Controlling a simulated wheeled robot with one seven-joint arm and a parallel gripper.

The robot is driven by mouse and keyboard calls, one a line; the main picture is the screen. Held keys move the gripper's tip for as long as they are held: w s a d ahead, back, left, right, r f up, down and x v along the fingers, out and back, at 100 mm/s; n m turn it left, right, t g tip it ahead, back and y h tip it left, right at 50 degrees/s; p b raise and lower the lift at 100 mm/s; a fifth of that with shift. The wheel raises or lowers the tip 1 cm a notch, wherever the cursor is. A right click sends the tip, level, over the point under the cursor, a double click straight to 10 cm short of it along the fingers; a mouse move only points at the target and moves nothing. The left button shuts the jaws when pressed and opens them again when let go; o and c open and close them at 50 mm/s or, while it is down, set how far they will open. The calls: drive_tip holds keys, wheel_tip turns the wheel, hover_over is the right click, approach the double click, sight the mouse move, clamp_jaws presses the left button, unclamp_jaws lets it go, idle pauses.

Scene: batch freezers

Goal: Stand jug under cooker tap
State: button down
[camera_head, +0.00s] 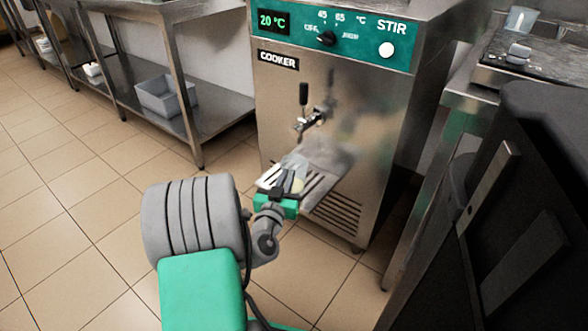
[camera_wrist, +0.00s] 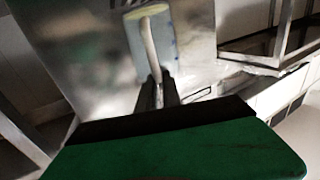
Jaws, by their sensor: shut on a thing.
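The cooker (camera_head: 345,90) is a steel cabinet with a green panel reading 20 °C. Its tap (camera_head: 310,120) has a black lever and sits on the front face. Below it a slotted drip tray (camera_head: 335,205) juts out. My gripper (camera_head: 284,187) is at the tray's left part, shut on the jug's handle. The translucent jug (camera_head: 297,163) shows a pale yellowish patch and is partly hidden by my gripper. It looks upright, below the tap; I cannot tell whether it touches the tray. In the wrist view the fingers (camera_wrist: 158,92) close on the handle of the jug (camera_wrist: 166,38).
A steel shelf unit with a grey bin (camera_head: 166,97) stands left of the cooker. At the right is a steel counter (camera_head: 465,95) with a small clear container (camera_head: 520,20) on it. Tiled floor (camera_head: 70,200) lies free at the left.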

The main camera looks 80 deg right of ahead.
sight(295, 165)
drive_tip(key=d, duration=0.7)
drive_tip(key=shift+d+p, duration=0.2)
drive_tip(key=shift+p, duration=0.1)
drive_tip(key=shift+d+f, duration=0.15)
drive_tip(key=shift+d, duration=0.2)
wheel_tip(295, 165, down, 4)
drive_tip(key=shift+r+b, duration=0.2)
drive_tip(key=shift+b, duration=1.05)
drive_tip(key=shift+r, duration=0.2)
drive_tip(key=shift+f, duration=0.15)
drive_tip(key=c, duration=1.5)
unclamp_jaws()
